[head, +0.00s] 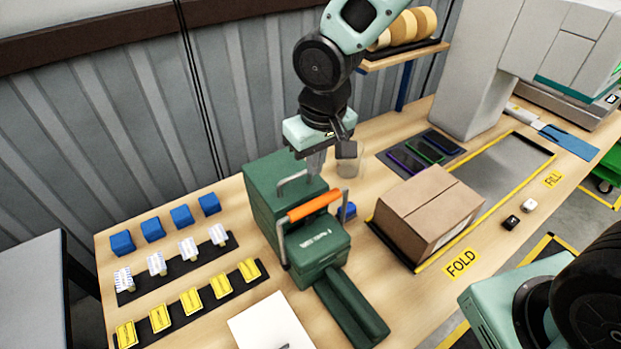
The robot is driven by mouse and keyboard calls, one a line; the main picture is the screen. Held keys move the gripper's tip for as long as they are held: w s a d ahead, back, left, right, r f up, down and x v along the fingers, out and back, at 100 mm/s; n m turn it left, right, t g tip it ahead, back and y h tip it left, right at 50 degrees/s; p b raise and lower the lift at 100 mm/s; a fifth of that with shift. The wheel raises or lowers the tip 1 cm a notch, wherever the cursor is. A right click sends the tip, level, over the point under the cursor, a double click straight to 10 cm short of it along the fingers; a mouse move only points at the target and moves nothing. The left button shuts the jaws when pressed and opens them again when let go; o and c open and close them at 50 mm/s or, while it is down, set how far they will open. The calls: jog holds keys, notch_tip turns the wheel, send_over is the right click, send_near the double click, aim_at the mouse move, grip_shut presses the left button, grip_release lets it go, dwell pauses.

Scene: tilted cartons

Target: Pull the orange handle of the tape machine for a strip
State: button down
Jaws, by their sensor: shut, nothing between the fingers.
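The tape machine (318,243) is a dark green box on the wooden bench, with a lower front part and a long green tongue toward the bench's front. Its orange handle (314,205) is a bar on a grey metal frame over the front part. My gripper (316,165) points down above the machine's rear top, behind the orange handle and apart from it. Its fingers are together with nothing between them. A grey metal loop (293,180) on the machine is close to the fingertips; I cannot tell if they touch.
A brown carton (428,212) stands right of the machine on a dark, yellow-edged mat. Blue blocks (181,216), white rolls (188,248) and yellow pieces (221,286) stand in rows at left. A white sheet (270,324) lies in front. Dark phones (425,150) lie behind the carton.

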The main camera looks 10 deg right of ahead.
jog(key=shift+w, duration=0.45)
jog(key=shift+f, duration=0.1)
jog(key=f, duration=0.3)
jog(key=w+f+p, duration=0.1)
jog(key=f, duration=0.2)
jog(key=f+p, duration=0.1)
jog(key=f, duration=0.2)
jog(key=shift+w+a+f, duration=0.15)
jog(key=shift+a+f, duration=0.05)
jog(key=shift+f, duration=0.2)
jog(key=shift+f+b, duration=0.15)
jog(key=shift+b, duration=0.45)
